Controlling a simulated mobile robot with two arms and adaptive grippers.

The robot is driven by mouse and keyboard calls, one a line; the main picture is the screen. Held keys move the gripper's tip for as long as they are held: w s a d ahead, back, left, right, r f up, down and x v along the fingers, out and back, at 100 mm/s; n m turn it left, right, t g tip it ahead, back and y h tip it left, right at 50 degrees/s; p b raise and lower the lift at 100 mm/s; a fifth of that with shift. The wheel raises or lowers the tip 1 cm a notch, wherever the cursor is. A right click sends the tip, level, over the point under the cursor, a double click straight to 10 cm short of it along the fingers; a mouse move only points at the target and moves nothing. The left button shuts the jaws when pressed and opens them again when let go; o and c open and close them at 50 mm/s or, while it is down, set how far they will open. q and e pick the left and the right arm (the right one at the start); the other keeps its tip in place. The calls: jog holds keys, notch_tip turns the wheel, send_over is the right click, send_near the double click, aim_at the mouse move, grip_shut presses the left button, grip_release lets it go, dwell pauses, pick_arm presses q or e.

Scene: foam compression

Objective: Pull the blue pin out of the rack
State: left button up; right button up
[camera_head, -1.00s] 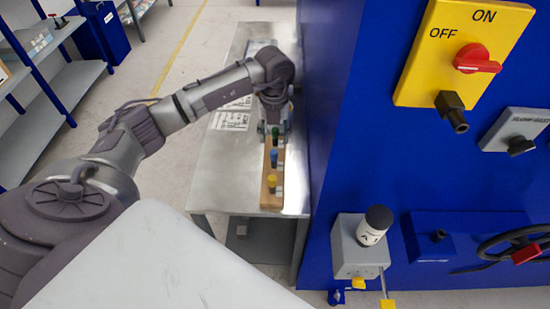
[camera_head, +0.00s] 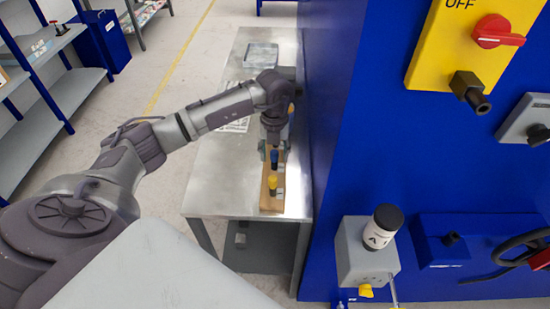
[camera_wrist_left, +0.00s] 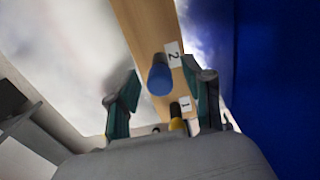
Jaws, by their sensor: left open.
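The blue pin (camera_head: 274,157) stands in the wooden rack (camera_head: 265,203) on the metal table. In the left wrist view the blue pin (camera_wrist_left: 159,78) sits beside the label "2", between the fingers of my left gripper (camera_wrist_left: 160,95). My left gripper (camera_head: 268,148) is open above the rack at the blue pin, its fingers apart on either side; I see no contact. The yellow pin (camera_head: 272,181) stands nearer in the rack, by label "1" in the wrist view. My left arm hides the far part of the rack. My right gripper is not in view.
The metal table (camera_head: 215,185) has free room left of the rack. A grey tray (camera_head: 261,54) lies at its far end. A tall blue panel (camera_head: 345,150) rises close on the right, carrying a red switch (camera_head: 499,31).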

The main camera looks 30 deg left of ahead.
aim_at(274, 152)
pick_arm(q)
jog(key=shift+c, duration=0.2)
dwell(0.6)
grip_shut()
jog(key=shift+r, duration=0.1)
jog(key=shift+r+p, duration=2.05)
jog(key=shift+r, duration=0.9)
